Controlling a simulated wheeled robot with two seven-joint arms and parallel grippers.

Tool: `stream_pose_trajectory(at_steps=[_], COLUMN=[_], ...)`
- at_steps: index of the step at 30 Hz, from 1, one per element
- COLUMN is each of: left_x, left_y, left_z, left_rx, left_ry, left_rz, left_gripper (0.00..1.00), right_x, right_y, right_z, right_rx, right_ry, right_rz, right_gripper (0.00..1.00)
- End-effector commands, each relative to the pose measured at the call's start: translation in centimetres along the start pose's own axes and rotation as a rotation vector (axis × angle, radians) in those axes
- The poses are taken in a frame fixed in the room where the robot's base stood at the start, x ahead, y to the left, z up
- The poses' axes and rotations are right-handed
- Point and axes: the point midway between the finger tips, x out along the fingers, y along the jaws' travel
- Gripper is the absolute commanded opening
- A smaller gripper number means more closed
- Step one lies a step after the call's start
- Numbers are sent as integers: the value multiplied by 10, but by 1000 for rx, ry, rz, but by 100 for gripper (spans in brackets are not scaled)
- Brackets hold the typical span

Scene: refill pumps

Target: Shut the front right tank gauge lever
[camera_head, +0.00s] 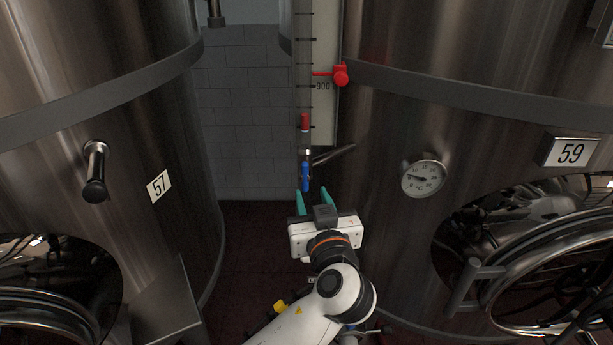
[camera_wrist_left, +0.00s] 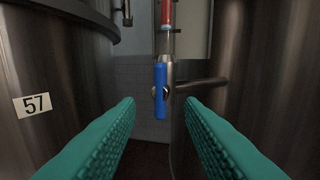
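The gauge lever (camera_head: 305,176) is a blue handle hanging vertically at the bottom of the sight gauge (camera_head: 304,80), on the left side of the tank (camera_head: 380,140) marked 59. It also shows upright in the left wrist view (camera_wrist_left: 160,91), in front of a metal valve body and a side pipe (camera_wrist_left: 203,83). My left gripper (camera_head: 314,194) has teal fingers spread apart just below the lever. In the left wrist view its fingers (camera_wrist_left: 161,105) stand wide on both sides of the lever, with nothing between them touching. My right gripper is not in view.
A red marker (camera_head: 340,76) sits on the gauge board. A round thermometer (camera_head: 424,176) and an open round hatch (camera_head: 540,270) are on tank 59. Tank 57 (camera_head: 130,200) stands left with a protruding black-ended pipe (camera_head: 95,172). A gap with a tiled wall (camera_head: 245,110) lies between the tanks.

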Motion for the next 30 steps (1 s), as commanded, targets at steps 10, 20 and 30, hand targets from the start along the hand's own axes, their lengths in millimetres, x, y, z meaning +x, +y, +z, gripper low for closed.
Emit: stream_pose_trajectory(at_steps=[10,20,30], left_x=[54,61,60], left_y=[0,0,0], left_z=[1,-1,-1], left_rx=[3,0,1], left_ry=[0,2,2], left_rz=[1,0,0], left_gripper=[35,35,0], right_x=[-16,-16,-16], right_y=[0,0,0], right_z=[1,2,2], right_rx=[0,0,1], right_ry=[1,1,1], right_rz=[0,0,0], right_gripper=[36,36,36])
